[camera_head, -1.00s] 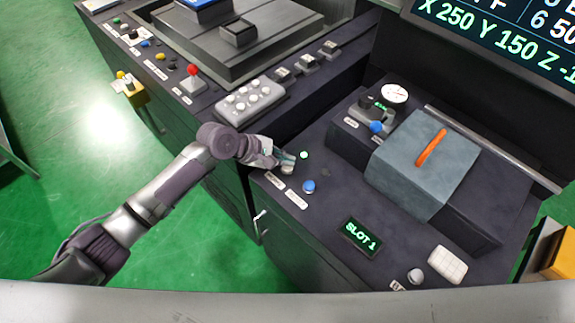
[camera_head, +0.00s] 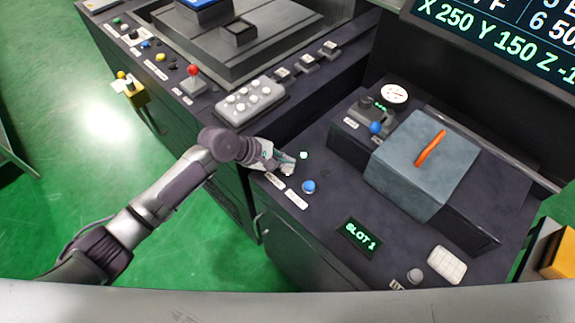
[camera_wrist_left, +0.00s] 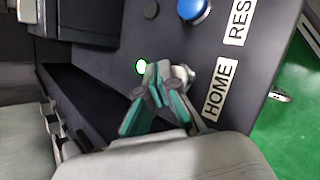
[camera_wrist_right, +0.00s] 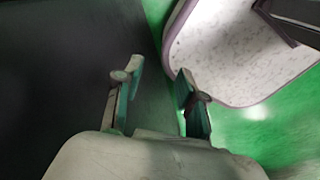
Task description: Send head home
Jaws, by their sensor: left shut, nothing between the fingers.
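The HOME label (camera_wrist_left: 220,90) is in the left wrist view, on the dark console. My left gripper (camera_head: 289,166) is shut and empty, with its fingertips low over the console beside this label. A pale round button (camera_wrist_left: 186,74) shows partly behind the fingertips; I cannot tell whether they touch it. A lit green lamp (camera_head: 304,155) is just beyond the fingertips. A blue button (camera_head: 308,187) stands to the right, near the RESET label (camera_head: 297,199). My right gripper (camera_wrist_right: 160,70) is open and empty in the right wrist view. I cannot pick out the head for sure.
A grey block with an orange bar (camera_head: 415,165) stands on the console at right. A SLOT 1 display (camera_head: 358,238) is at the front. A keypad (camera_head: 250,102) and a red-topped lever (camera_head: 194,80) are on the left machine. A coordinate screen (camera_head: 500,40) is at back right.

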